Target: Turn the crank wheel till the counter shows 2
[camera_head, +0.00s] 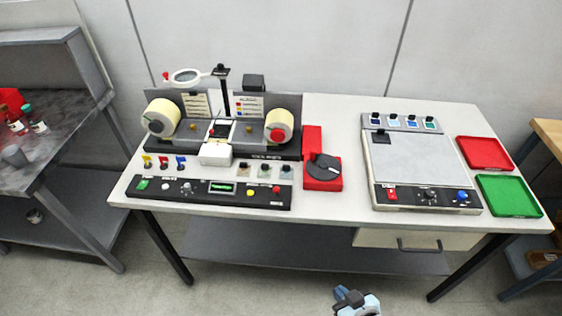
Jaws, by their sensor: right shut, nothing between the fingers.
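The crank wheel (324,166) is a dark round disc on a red block, right of the label rewinder on the white table. The counter seems to be the small green-lit display (222,187) in the black front panel; its digits are too small to read. My right gripper (346,297) shows at the bottom edge, below and in front of the table, well apart from the wheel. It is shut and empty. My left gripper is out of the picture.
The rewinder (225,152) carries two cream label rolls and a magnifier on a post. A flat grey device (415,160), a red tray (486,153) and a green tray (509,196) stand at the right. A drawer (410,239) hangs under the table's front edge.

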